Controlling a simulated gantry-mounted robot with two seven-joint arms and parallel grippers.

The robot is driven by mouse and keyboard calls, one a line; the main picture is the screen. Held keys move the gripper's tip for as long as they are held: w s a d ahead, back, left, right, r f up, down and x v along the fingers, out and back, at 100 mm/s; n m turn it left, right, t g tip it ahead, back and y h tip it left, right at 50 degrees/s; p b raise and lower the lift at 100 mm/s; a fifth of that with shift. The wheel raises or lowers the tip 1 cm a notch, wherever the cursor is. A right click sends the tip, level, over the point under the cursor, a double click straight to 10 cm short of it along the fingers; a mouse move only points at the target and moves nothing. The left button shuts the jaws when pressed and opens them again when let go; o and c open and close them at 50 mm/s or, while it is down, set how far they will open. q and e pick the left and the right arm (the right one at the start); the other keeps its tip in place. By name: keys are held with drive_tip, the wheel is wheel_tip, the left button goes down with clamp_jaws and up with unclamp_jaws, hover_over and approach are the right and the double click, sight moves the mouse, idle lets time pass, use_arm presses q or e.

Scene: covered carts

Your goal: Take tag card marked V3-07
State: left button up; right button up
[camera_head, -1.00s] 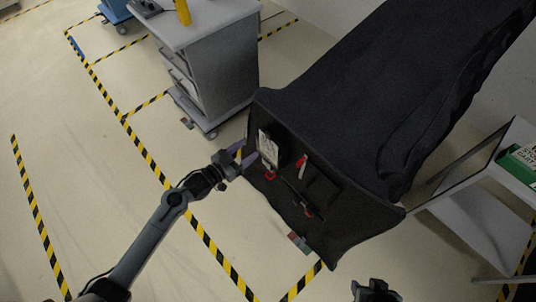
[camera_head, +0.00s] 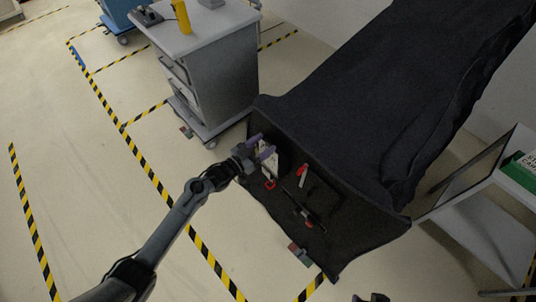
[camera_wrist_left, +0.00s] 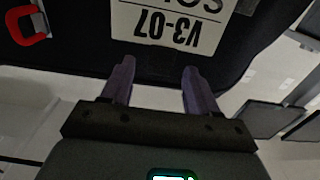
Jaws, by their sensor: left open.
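The white tag card marked V3-07 (camera_wrist_left: 172,25) hangs on the dark end face of the covered cart. In the wrist view its black print is upside down and its top part runs out of the picture. In the head view the card (camera_head: 271,164) is partly hidden by my left gripper (camera_head: 261,146). My left gripper is open and empty, its two purple fingers (camera_wrist_left: 159,66) pointing at the card's edge, apparently short of it. My right gripper (camera_head: 372,298) shows only as a sliver at the bottom edge.
The black-draped cart (camera_head: 345,100) fills the centre right. A red hook-like piece (camera_wrist_left: 27,24) is beside the card; a red-and-white item (camera_head: 302,174) and dark tools also sit on the end face. A grey drawer cabinet (camera_head: 212,75) stands left of it. Floor is open at left.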

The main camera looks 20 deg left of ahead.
use_arm(q)
drive_tip(key=shift+x, duration=1.3)
clamp_jaws()
